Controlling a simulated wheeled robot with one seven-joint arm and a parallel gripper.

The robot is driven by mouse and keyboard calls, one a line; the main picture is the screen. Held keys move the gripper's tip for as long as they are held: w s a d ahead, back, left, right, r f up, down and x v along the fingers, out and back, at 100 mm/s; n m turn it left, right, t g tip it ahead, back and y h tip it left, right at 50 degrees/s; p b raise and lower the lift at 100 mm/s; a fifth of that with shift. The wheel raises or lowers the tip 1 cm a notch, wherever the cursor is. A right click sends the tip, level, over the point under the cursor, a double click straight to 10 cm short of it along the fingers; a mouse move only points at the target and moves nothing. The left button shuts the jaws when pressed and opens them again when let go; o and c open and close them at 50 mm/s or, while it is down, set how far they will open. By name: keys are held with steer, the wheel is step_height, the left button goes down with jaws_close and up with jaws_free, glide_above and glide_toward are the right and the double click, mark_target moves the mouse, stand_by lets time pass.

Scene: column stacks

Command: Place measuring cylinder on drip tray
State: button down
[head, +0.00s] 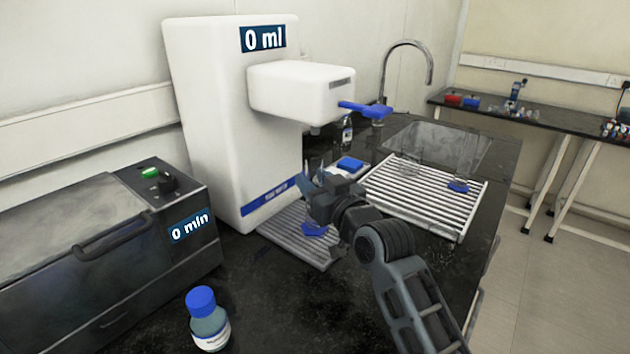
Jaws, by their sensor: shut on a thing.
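The drip tray (290,232) is a grey ribbed plate at the foot of the white dispenser. The measuring cylinder (315,230) shows mainly as a blue foot over the drip tray, just below my gripper. Its clear body is mostly hidden behind my gripper or too faint to make out. My gripper (314,194) is shut on the cylinder under the dispenser's spout. The cylinder looks about upright. I cannot tell whether its foot touches the tray or hangs just above it.
The white dispenser (215,110) reads 0 ml and has a blue lever (362,107). A ribbed drainer (425,200) with glassware lies right, by the sink. A grey oven-like machine (90,260) and a blue-capped bottle (208,325) stand left.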

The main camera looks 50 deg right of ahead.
steer(key=c, duration=0.6)
jaws_free()
steer(key=shift+f, duration=0.15)
steer(key=shift+c, duration=0.2)
steer(key=shift+r, duration=0.25)
steer(key=b+v, duration=0.2)
steer(key=v, duration=1)
steer(key=shift+f, duration=0.1)
